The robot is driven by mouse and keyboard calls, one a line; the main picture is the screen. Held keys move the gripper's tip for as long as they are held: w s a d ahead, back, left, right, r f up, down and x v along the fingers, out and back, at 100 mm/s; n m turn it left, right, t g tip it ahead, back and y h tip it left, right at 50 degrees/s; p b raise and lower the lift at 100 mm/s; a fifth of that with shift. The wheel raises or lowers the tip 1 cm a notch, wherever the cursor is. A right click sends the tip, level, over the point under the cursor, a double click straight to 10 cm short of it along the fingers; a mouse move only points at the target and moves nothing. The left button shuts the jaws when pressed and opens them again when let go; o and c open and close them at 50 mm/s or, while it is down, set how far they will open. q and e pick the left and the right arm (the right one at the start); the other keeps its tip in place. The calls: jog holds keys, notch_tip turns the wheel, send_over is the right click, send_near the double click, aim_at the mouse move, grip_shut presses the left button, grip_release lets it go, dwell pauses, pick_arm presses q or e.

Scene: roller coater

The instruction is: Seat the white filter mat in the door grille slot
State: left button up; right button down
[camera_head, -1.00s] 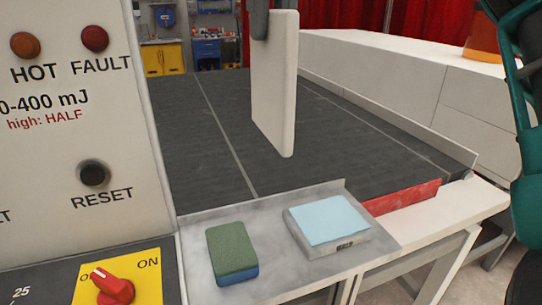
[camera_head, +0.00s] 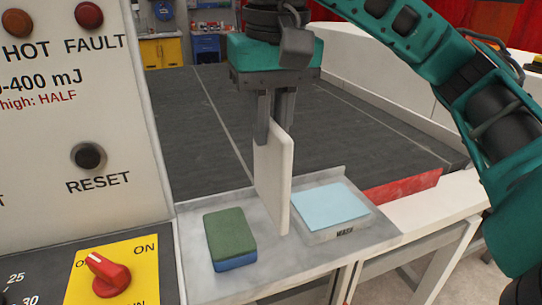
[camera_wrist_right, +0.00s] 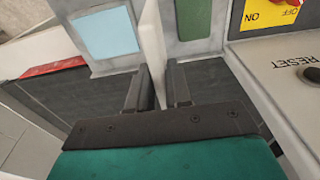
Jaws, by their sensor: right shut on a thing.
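The white filter mat (camera_head: 273,180) is a thin upright panel. My right gripper (camera_head: 275,135) is shut on its upper edge and holds it on end over the grey ledge, between the green-and-blue sponge and the light-blue pad. In the right wrist view the mat (camera_wrist_right: 152,40) stands between the two fingers of the right gripper (camera_wrist_right: 158,80). I cannot tell whether its lower edge touches the ledge. The door grille slot cannot be made out in these frames. My left gripper is not in view.
A green-and-blue sponge (camera_head: 230,238) and a box with a light-blue top (camera_head: 331,206) lie on the grey ledge (camera_head: 290,270). A control panel (camera_head: 75,130) with a red knob (camera_head: 107,274) stands at the left. A dark belt (camera_head: 350,130) stretches behind.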

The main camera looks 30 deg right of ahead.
aim_at(271, 151)
jog(key=shift+f, duration=2.15)
jog(key=shift+f+b, duration=0.1)
jog(key=shift+b, duration=0.3)
jog(key=c, duration=1.5)
grip_release()
jog(key=shift+f, duration=0.1)
jog(key=o, duration=0.4)
jog(key=shift+o, duration=0.2)
jog(key=shift+r, duration=0.25)
jog(key=r+p, duration=0.1)
jog(key=r, duration=0.2)
jog(key=r+p, duration=0.1)
jog(key=r, duration=0.2)
jog(key=s+r, duration=0.1)
jog(key=r, duration=0.2)
jog(key=shift+a+r+p, duration=0.1)
jog(key=shift+r+p, duration=0.25)
jog(key=shift+p, duration=0.05)
jog(key=shift+s+r, duration=0.1)
jog(key=shift+r, duration=0.95)
